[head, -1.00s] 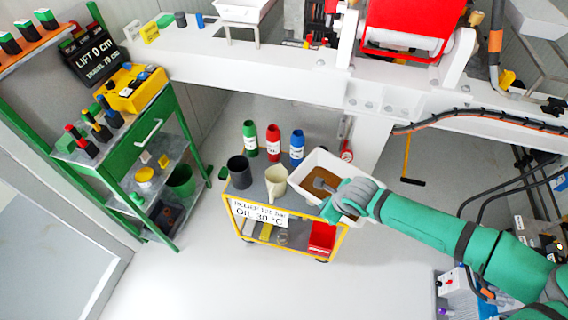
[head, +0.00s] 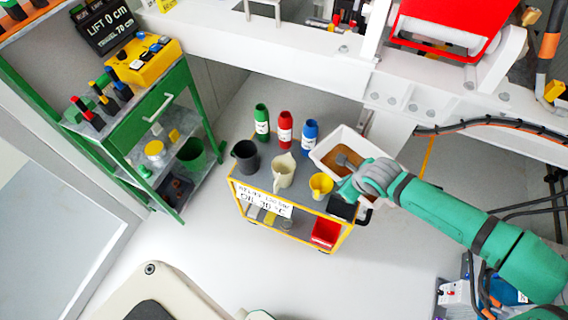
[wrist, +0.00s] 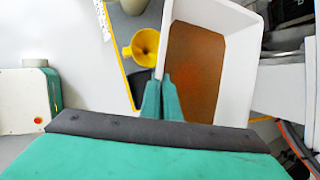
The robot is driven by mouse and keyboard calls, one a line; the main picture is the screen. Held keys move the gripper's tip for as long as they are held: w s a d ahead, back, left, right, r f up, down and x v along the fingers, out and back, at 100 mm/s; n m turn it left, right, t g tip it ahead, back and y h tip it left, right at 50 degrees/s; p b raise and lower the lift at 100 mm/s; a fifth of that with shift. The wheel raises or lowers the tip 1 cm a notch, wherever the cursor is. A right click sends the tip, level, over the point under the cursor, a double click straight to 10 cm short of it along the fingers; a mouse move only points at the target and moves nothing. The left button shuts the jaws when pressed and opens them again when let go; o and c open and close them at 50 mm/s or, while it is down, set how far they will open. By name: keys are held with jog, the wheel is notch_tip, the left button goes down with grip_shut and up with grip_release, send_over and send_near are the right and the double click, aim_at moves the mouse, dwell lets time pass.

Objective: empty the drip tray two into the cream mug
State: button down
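The white drip tray (head: 325,151) holds a flat brown layer and hangs over the right back part of the cart in the head view. It fills the upper middle of the wrist view (wrist: 243,70). I cannot read a number on it. My gripper (head: 350,184) is at the tray's near edge; its green fingers (wrist: 162,98) appear closed on the wall at the near left corner. The cream mug (head: 284,172) stands upright on the cart's top, left of the tray and apart from it. The inside of the mug is not clear.
A yellow funnel (head: 321,185) stands on the cart (head: 268,190) between mug and tray. A dark grey mug (head: 245,156) is left of the cream mug. Green (head: 261,121), red (head: 285,128) and blue (head: 309,136) bottles line the back. A white beam (head: 300,65) runs behind.

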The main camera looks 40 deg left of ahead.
jog(key=s+a+r+n+t+h, duration=0.1)
jog(key=s+a+t+h, duration=0.2)
jog(key=a+h, duration=0.4)
jog(key=shift+s+a+r+n+p, duration=0.3)
jog(key=shift+s+a+r+p, duration=0.1)
jog(key=shift+a, duration=0.45)
dwell(0.9)
jog(key=shift+s+a+r+t+h, duration=0.1)
jog(key=shift+a+r+t+h, duration=0.15)
jog(key=shift+t+h, duration=0.05)
jog(key=shift+s+a+r+t+h, duration=0.2)
jog(key=shift+a+r+t+h, duration=0.25)
jog(key=shift+h, duration=0.25)
jog(key=shift+a+r+n, duration=0.1)
jog(key=shift+a+n, duration=0.05)
jog(key=shift+n, duration=0.15)
